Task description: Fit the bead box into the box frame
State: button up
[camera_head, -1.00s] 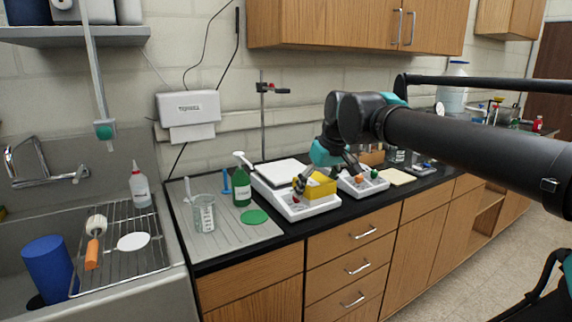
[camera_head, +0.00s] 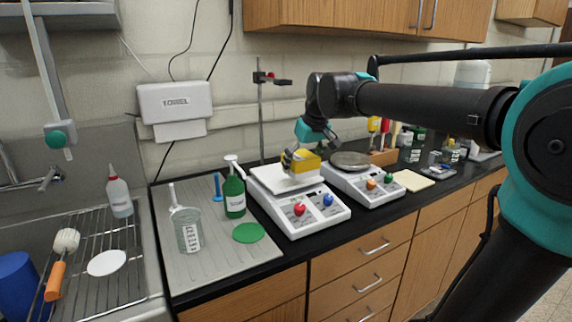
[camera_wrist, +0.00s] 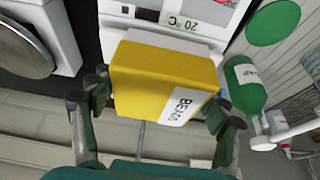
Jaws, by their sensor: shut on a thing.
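The yellow bead box (camera_head: 303,166), with a white label, is in my gripper (camera_head: 303,155) over the white plate of the left balance. In the head view I cannot tell whether it touches the plate. In the wrist view the bead box (camera_wrist: 160,75) shows the word "BEADS", and the fingers of my gripper (camera_wrist: 158,110) are on its two sides. I cannot make out a box frame in either view.
The left balance (camera_head: 318,216) has red and blue knobs. The right balance (camera_head: 378,190) has a round metal pan. A green bottle (camera_head: 235,195), a beaker (camera_head: 188,232) and a green disc (camera_head: 249,232) stand left. A wooden rack (camera_head: 384,157) is behind right.

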jog(key=w+a, duration=0.1)
jog(key=w, duration=0.1)
jog(key=w+a, duration=0.2)
jog(key=w, duration=0.1)
jog(key=w+a, duration=0.2)
jog(key=shift+w+a, duration=0.15)
jog(key=shift+w, duration=0.15)
jog(key=shift+f, duration=1.75)
jog(key=shift+f, duration=0.1)
jog(key=o, duration=1.3)
